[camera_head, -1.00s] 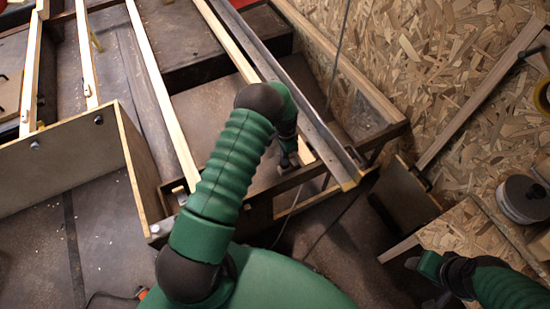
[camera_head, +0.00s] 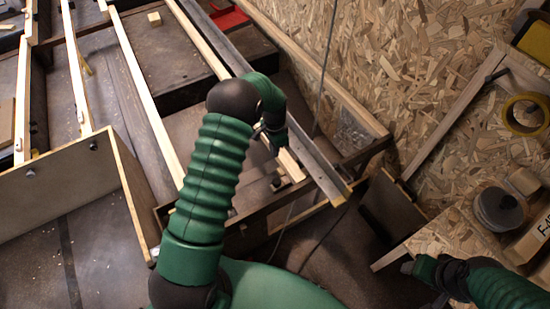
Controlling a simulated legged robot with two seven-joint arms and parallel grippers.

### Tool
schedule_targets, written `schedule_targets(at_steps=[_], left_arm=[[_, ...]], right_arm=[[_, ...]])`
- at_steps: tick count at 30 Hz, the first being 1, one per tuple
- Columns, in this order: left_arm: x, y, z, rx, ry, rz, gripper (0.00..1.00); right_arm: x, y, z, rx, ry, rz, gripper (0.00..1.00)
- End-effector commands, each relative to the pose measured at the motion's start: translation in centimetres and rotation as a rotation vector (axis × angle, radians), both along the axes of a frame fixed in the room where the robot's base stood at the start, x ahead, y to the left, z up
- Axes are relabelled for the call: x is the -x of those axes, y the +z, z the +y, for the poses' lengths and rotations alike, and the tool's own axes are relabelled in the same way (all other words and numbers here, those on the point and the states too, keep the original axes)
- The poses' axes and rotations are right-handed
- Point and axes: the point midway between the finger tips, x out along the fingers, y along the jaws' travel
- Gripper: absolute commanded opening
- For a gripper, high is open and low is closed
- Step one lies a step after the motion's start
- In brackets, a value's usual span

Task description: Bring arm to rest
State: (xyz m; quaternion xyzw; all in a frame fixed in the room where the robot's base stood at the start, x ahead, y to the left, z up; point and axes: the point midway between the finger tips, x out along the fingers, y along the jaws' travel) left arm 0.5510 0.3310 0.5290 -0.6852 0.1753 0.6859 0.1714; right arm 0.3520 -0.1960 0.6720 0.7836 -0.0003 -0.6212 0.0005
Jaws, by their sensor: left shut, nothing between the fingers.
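My left arm (camera_head: 208,185), green and ribbed with dark joints, rises from the bottom centre of the head view. Its gripper (camera_head: 273,146) is small and partly hidden by the wrist. It is shut and empty, over the end of a light wooden strip (camera_head: 289,163) on the frame. I cannot tell whether it touches the strip. My right arm (camera_head: 500,286) comes in at the lower right corner. Its gripper (camera_head: 408,267) points left beside the edge of a chipboard surface, and its fingers are too small to read.
Long wooden strips and a dark metal rail (camera_head: 305,150) run across the bench. An open box (camera_head: 70,190) stands at the left. Chipboard (camera_head: 400,60) fills the right, with yellow tape (camera_head: 508,118) and a round dark-topped tin (camera_head: 499,210). Dark floor shows between the arms.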

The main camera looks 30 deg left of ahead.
Motion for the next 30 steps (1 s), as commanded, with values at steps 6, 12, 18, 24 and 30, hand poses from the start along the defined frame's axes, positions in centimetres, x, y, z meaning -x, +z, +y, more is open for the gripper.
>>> schedule_targets(at_steps=[6,12,18,24,30], left_arm=[[0.0,1.8,0.0,0.001,0.0,0.002,0.0],[0.6,3.4,-1.1,-0.003,0.026,-0.014,0.0],[5.9,10.2,-6.7,-0.007,0.198,-0.101,0.0],[13.2,13.8,-11.0,0.018,0.363,-0.176,0.0],[20.3,14.9,-13.4,0.056,0.492,-0.233,0.0]], right_arm=[[0.0,0.6,0.0,0.0,0.0,0.0,0.58],[0.0,0.6,0.0,0.0,0.0,0.0,0.58],[0.0,0.6,0.0,0.0,0.0,0.0,0.58],[0.0,0.6,0.0,0.0,0.0,0.0,0.58],[0.0,0.6,0.0,0.0,0.0,0.0,0.58]])
